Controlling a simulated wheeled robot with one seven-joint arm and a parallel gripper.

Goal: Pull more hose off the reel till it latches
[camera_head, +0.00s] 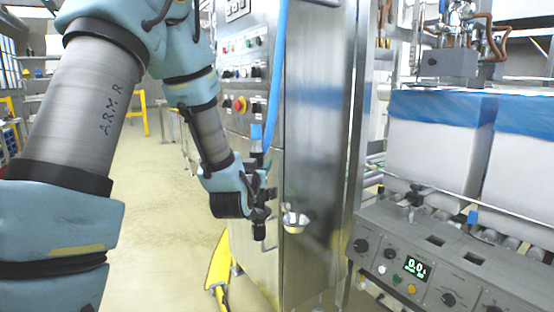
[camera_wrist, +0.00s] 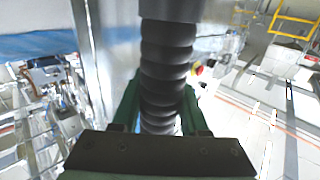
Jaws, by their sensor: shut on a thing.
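A blue hose (camera_head: 279,70) comes down from above the top edge of the head view, beside a steel cabinet, to a blue fitting near my gripper. My gripper (camera_head: 262,193) is in front of the cabinet's left edge. In the wrist view, its green fingers stand on both sides of a dark ribbed sleeve (camera_wrist: 166,65) and are shut on it. The sleeve appears to be part of the hose end. A dark nozzle-like tip (camera_head: 259,231) shows below the gripper in the head view. The reel and its latch are not in view.
A yellow item (camera_head: 218,262) is on the floor. Open floor lies at left.

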